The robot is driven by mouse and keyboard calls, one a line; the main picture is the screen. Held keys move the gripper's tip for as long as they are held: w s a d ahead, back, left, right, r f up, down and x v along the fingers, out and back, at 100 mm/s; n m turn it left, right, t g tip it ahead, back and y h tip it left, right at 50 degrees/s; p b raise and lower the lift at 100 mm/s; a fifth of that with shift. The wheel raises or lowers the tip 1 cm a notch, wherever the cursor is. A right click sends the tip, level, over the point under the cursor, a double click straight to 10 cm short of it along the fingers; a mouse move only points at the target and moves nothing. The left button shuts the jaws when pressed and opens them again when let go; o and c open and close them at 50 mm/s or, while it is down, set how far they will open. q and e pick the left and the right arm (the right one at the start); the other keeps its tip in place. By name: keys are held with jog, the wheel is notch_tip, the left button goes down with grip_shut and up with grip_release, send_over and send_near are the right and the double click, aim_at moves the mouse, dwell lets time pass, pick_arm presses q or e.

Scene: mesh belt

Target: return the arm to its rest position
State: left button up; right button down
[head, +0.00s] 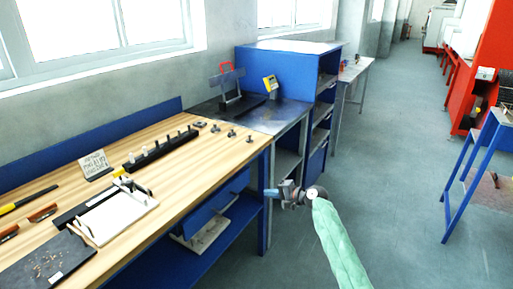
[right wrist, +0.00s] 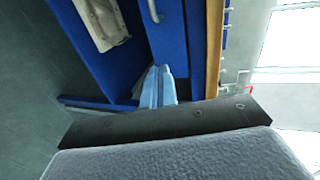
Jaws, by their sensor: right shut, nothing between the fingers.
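My right arm (head: 336,240), in a pale green sleeve, comes in from the bottom of the head view. Its right gripper (head: 270,192) points left, close to the front edge of the workbench (head: 225,165) at its right end. The right gripper is shut and holds nothing. In the right wrist view the shut light-blue fingers (right wrist: 157,86) show in front of the blue bench frame. Whether they touch the bench I cannot tell. My left gripper is in neither view.
On the bench stand a white tray (head: 125,222), a black rack (head: 160,152) and a dark board (head: 45,262). A blue cabinet (head: 275,65) stands beyond it. A blue-framed stand (head: 463,185) is at the right. The grey floor (head: 395,150) between is clear.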

jog(key=s+d+r+n+h, duration=0.25)
jog(key=s+n+h, duration=0.2)
jog(key=s, duration=0.25)
jog(key=s+d+r+n+h, duration=0.1)
jog(key=s+r+n+h, duration=0.2)
jog(key=s+n, duration=0.4)
jog(key=s+f+g+h, duration=0.1)
jog(key=s+f, duration=0.5)
jog(key=s, duration=0.9)
jog(key=s+d+f+m+g+h, duration=0.1)
jog(key=s+f+g, duration=0.2)
jog(key=s+f, duration=0.4)
jog(key=s+d+f+m+g+h, duration=0.1)
jog(key=s+f, duration=0.6)
jog(key=s, duration=1.7)
jog(key=shift+s+g, duration=0.35)
jog(key=shift+g, duration=0.25)
jog(key=shift+m, duration=0.25)
